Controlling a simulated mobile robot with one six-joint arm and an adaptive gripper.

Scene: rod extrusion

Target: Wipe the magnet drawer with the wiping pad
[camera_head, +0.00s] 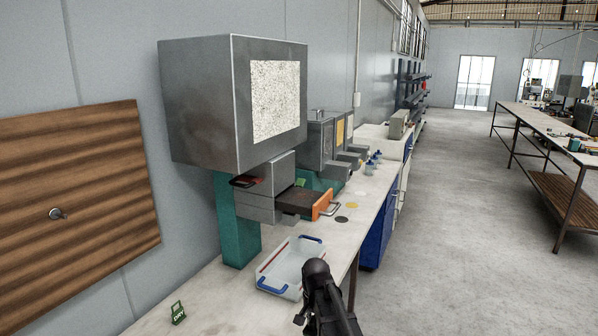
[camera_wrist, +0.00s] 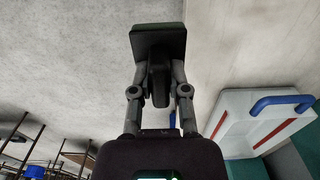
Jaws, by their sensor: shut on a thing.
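The magnet drawer (camera_head: 298,201) is pulled out of the grey machine (camera_head: 233,105) in the head view. It has a dark, brownish top and an orange front with a metal handle. In the wrist view, my gripper (camera_wrist: 159,84) is shut on the grip of the wiping pad (camera_wrist: 158,40), a dark rectangular plate held beyond the fingertips. The black end of my arm shows at the bottom middle of the head view, in front of the drawer and apart from it. The pad cannot be made out there.
A clear tray (camera_head: 284,264) with blue handles and red stripes sits on the bench below the drawer; it also shows in the wrist view (camera_wrist: 238,113). A green DRY sign (camera_head: 178,313) stands at the front left. Bottles (camera_head: 371,164) stand farther back.

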